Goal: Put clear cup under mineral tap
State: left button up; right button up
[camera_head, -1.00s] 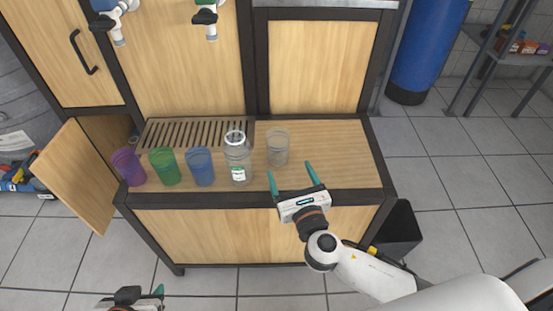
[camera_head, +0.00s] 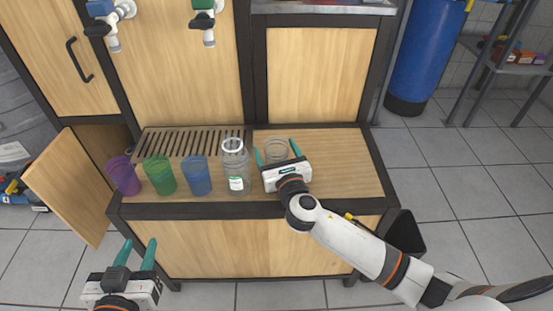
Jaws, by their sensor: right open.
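The clear cup (camera_head: 275,149) stands upright on the wooden counter, right of the clear bottle. My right gripper (camera_head: 276,152) is open, with one teal finger on each side of the cup; its body hides the cup's lower part. I cannot tell whether the fingers touch it. Two taps hang above the slatted drain: one with a blue part (camera_head: 109,22) and one with a green part (camera_head: 205,22); which is the mineral tap I cannot tell. My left gripper (camera_head: 135,252) is open and empty, low at the left in front of the counter.
A clear bottle (camera_head: 236,172) stands close left of the cup. Blue (camera_head: 196,178), green (camera_head: 160,176) and purple (camera_head: 124,176) cups line the counter further left. Behind them is the slatted drain (camera_head: 185,141). The counter's right part (camera_head: 345,165) is clear. A cabinet door (camera_head: 68,185) stands open.

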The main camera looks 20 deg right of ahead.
jog(key=shift+w, duration=0.3)
pick_arm(q)
jog(key=shift+w+r, duration=0.1)
jog(key=shift+r, duration=0.25)
pick_arm(e)
jog(key=shift+c, duration=0.4)
jog(key=c, duration=1)
jog(key=shift+r, duration=0.1)
jog(key=shift+c, duration=0.2)
